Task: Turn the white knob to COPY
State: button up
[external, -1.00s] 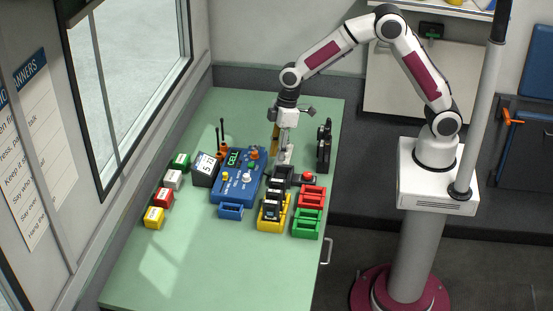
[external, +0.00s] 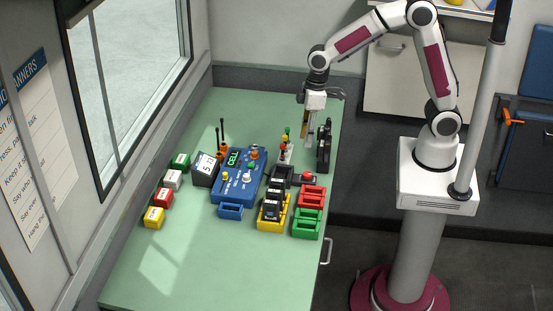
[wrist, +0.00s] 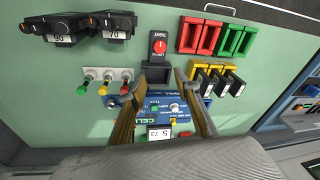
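The white knob (external: 246,177) stands on the lower right face of the blue console (external: 231,190). It also shows in the wrist view (wrist: 175,108), between my fingers in the picture, with nothing touching it. Its pointer setting and the COPY label are too small to read. My gripper (external: 307,142) is up and to the right of the console in the external view, beyond the console's right edge. In the wrist view my gripper (wrist: 159,82) has its two tan fingers spread apart, with nothing held between them.
Small levers with coloured tips (external: 286,147) and a black dial unit (external: 323,146) stand near my gripper. The near green table (external: 220,265) is clear.

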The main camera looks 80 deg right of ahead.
jog(key=s+d+r+m, duration=0.1)
jog(key=s+d+r, duration=0.2)
jog(key=s, duration=0.3)
jog(key=shift+s+r+h, duration=0.3)
jog(key=shift+r, duration=0.25)
jog(key=shift+d, duration=0.1)
jog(key=shift+f, duration=0.1)
jog(key=n+t+y, duration=0.2)
jog(key=n, duration=0.4)
send_near(247, 175)
jog(key=shift+f, duration=0.1)
dwell(0.5)
jog(key=shift+x, duration=3.95)
